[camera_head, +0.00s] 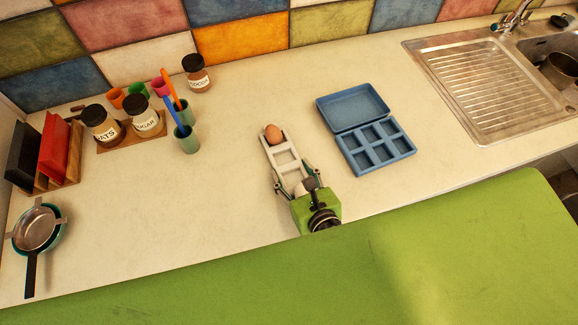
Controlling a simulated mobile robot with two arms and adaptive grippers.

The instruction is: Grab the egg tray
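The white egg tray (287,156) lies on the countertop near the middle. It is long and narrow with a row of square openings, and a brown egg (273,133) sits at its far end. A pale rounded thing, perhaps another egg, partly shows at its near end. My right gripper (293,179) is over the near end, with one dark finger along each side of the tray. The fingers lie close to the tray's sides; whether they press on it I cannot tell. The green gripper body hides the near end. My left gripper is not in view.
An open blue box (384,161) with several compartments lies right of the tray. A sink (484,84) is at far right. Jars, cups (187,139) and a board stand back left; a rack (53,157) and pans (37,229) are at far left. The counter left of the tray is clear.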

